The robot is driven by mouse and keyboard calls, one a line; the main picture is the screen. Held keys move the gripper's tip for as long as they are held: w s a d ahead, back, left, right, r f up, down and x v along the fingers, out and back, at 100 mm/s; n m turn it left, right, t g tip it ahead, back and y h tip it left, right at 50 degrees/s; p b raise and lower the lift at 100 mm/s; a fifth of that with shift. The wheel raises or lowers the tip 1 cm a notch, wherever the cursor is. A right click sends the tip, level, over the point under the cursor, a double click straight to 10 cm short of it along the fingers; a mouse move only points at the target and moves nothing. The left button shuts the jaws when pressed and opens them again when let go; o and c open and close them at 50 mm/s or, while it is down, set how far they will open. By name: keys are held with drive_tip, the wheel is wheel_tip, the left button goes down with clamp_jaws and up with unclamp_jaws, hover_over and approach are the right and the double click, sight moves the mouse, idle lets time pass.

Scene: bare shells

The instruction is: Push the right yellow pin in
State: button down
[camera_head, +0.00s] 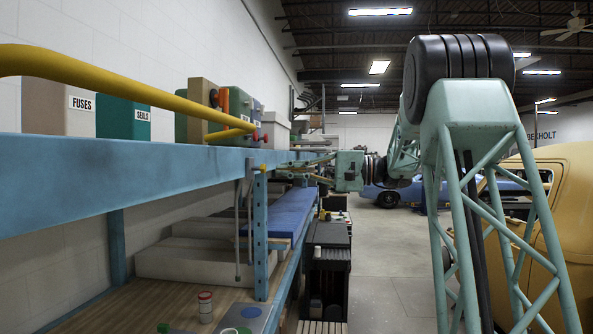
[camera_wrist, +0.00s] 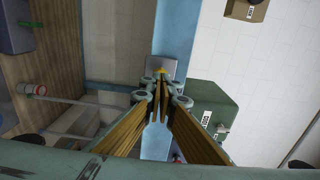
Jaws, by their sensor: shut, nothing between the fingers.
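A small yellow pin (camera_wrist: 162,71) shows in the wrist view just beyond my fingertips, in front of a grey plate (camera_wrist: 158,63) on a blue beam. My gripper (camera_wrist: 161,86) is shut and empty, its tips close together and lined up with the pin. I cannot tell whether they touch it, or how far the pin stands out. In the camera_head view my gripper (camera_head: 302,167) reaches left to the blue shelf edge. A small yellow spot (camera_head: 262,167) shows at the top of the blue post there, possibly a pin. I cannot make out a second pin.
A blue rail (camera_head: 120,180) and a yellow handrail (camera_head: 110,82) run along the shelf. Boxes marked FUSES (camera_head: 62,105) and SEALS (camera_head: 122,117) stand on it. A green box (camera_wrist: 215,115) lies right of my fingers. A red-capped white jar (camera_head: 205,307) stands on the lower shelf.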

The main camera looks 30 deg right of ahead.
sight(265, 169)
drive_tip(key=shift+x, duration=1.65)
drive_tip(key=shift+w, duration=0.15)
